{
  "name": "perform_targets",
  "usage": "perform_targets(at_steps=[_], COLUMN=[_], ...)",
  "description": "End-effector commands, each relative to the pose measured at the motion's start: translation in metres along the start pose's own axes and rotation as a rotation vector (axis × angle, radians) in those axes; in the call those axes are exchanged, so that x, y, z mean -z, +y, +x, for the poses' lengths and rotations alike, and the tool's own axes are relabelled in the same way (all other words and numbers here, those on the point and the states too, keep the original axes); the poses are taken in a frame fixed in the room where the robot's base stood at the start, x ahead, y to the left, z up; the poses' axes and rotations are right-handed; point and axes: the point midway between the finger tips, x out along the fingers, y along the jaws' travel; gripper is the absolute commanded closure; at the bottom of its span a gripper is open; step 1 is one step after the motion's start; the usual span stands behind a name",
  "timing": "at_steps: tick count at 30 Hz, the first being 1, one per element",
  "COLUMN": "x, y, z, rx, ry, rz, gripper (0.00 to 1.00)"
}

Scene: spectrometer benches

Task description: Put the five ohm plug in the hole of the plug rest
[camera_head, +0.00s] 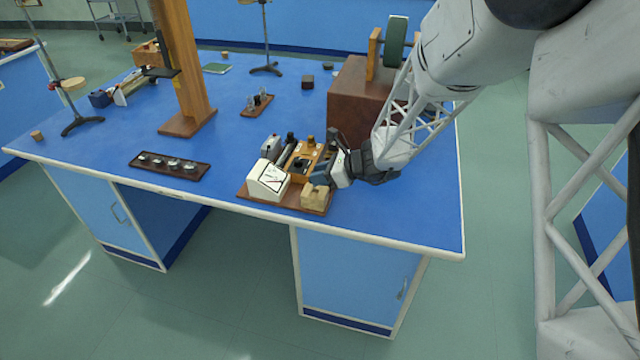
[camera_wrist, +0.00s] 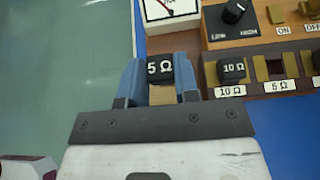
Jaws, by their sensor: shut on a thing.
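My gripper (camera_wrist: 160,82) is shut on the five ohm plug (camera_wrist: 160,67), a dark block with a white "5 Ω" label, held between two blue fingers. In the head view my gripper (camera_head: 322,175) is over the right front of the brown tray, just above and beside a pale wooden block (camera_head: 314,197), which looks like the plug rest. Its hole cannot be made out. In the wrist view a pale tan patch shows between the fingers below the plug; I cannot tell whether it is the block. The gap between plug and block cannot be judged.
The wooden resistance box (camera_wrist: 265,60) has a 10 Ω plug (camera_wrist: 232,68) beside an open slot labelled 5 Ω (camera_wrist: 269,68). A white meter (camera_head: 268,181) stands left on the tray (camera_head: 248,194). A large brown box (camera_head: 352,100) stands behind. The table's front edge is close.

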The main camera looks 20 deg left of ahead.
Motion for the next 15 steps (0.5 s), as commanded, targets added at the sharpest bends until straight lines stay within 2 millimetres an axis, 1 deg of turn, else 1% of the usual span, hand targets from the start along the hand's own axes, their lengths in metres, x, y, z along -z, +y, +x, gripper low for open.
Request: perform_targets(at_steps=[9,12,15], x=[0.025,0.03,0.031], y=[0.0,0.0,0.0], z=[0.013,0.016,0.017], rx=[-0.001,0.0,0.0], ry=[0.001,0.0,0.0], rz=[0.002,0.002,0.001], gripper=[0.94,0.94,0.94])
